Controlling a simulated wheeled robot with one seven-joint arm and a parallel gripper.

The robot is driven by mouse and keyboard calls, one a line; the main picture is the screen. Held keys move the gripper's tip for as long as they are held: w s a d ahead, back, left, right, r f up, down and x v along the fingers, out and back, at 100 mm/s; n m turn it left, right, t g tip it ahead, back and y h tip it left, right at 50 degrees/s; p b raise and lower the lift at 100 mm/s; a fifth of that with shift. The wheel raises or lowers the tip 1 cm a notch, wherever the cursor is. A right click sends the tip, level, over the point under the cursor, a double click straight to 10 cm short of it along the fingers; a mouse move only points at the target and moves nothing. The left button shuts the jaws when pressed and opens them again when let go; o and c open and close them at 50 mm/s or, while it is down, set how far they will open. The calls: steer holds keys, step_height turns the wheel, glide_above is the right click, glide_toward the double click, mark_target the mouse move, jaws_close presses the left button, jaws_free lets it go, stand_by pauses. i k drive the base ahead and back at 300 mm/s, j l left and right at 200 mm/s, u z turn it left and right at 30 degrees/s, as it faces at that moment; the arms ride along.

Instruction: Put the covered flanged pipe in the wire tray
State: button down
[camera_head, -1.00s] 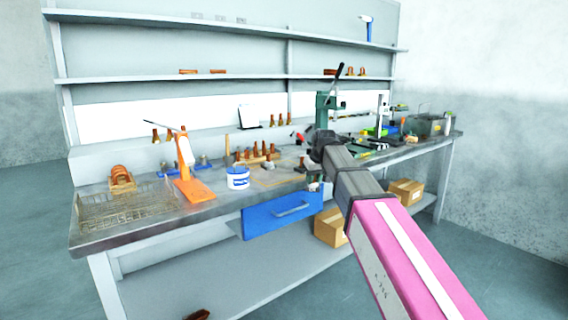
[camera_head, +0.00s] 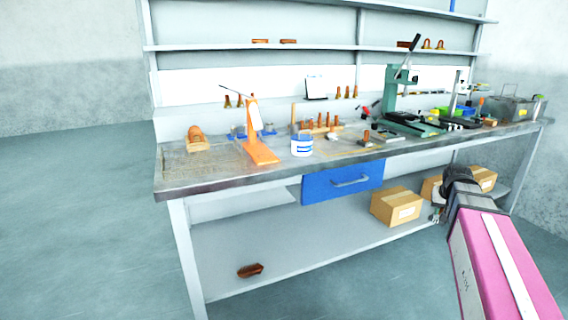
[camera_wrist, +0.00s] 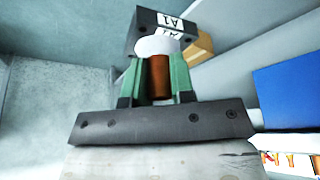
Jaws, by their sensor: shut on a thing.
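My gripper (camera_wrist: 157,82) is shut on a brown, copper-like pipe (camera_wrist: 159,76) between its green fingers in the wrist view. A pale round part shows at the pipe's far end; I cannot tell whether it is a flange or a cover. In the head view my gripper (camera_head: 437,212) is low at the right, in front of the bench, and the held pipe is too small to make out. The wire tray (camera_head: 180,172) lies on the bench's left end, well to the left of my gripper.
An orange stand (camera_head: 262,150), a white-and-blue tub (camera_head: 302,146) and a green press (camera_head: 400,115) stand on the bench. A brown part (camera_head: 196,142) sits behind the tray. A blue drawer (camera_head: 342,182) hangs under the top. Cartons (camera_head: 396,206) are on the lower shelf.

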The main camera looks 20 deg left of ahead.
mark_target(185, 166)
steer(key=u, duration=1)
